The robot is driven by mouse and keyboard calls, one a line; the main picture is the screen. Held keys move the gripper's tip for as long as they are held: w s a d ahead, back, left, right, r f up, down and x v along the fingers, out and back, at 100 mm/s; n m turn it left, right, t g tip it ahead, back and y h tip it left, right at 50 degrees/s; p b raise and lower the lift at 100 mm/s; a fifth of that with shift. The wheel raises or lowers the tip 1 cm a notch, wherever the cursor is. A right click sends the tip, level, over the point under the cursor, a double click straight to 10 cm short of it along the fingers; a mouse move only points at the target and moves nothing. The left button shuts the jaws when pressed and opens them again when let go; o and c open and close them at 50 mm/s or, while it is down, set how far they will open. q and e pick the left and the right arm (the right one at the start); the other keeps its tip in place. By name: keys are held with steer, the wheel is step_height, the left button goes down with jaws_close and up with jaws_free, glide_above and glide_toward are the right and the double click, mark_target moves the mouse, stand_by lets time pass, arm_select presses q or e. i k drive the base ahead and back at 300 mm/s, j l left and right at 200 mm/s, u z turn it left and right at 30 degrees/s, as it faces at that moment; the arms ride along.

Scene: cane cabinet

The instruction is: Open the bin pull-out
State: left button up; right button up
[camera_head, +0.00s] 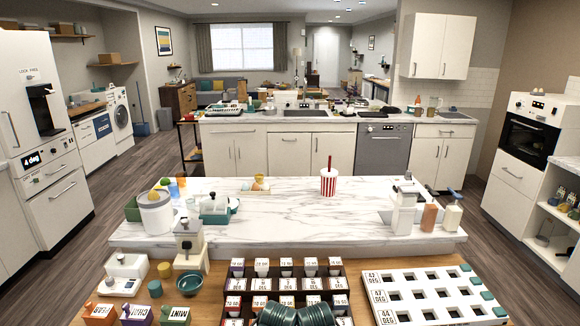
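No front is plainly marked as the bin pull-out, and I cannot tell which one it is. The far counter has closed white cabinet fronts (237,152) with handles, and more white fronts (325,154) beside them. A grey dishwasher (383,150) is shut to their right. Another closed white cabinet (428,160) stands right of the dishwasher. The near island's front is hidden from this view. Neither of my grippers is in view.
A marble-topped island (285,215) stands between me and the far counter, with a striped cup (328,182) on it. Nearer are a label rack (285,285) and a white grid tray (430,297). Wood floor (150,190) is open at left. A white oven unit (525,150) stands right.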

mark_target(289, 154)
steer(key=z, duration=2.05)
steer(key=i+z, duration=0.35)
steer(key=i, duration=0.35)
steer(key=i+j+z, duration=0.1)
steer(key=i+z, duration=0.35)
steer(key=i, duration=1.4)
steer(key=i+u, duration=0.45)
steer(key=i, duration=0.2)
steer(key=i+l+u, duration=0.25)
steer(key=i+u, duration=0.15)
steer(key=i, duration=0.2)
steer(key=i+j+u, duration=0.15)
steer(key=u, duration=0.25)
steer(key=i+u, duration=0.65)
steer(key=u, duration=0.15)
steer(key=i+u, duration=0.4)
steer(key=i+j+u, duration=0.1)
steer(key=i+u, duration=0.15)
steer(key=i, duration=0.45)
steer(key=i+u, duration=0.25)
steer(key=i, duration=0.45)
steer(key=i+l+u, duration=0.15)
steer(key=i, duration=1.75)
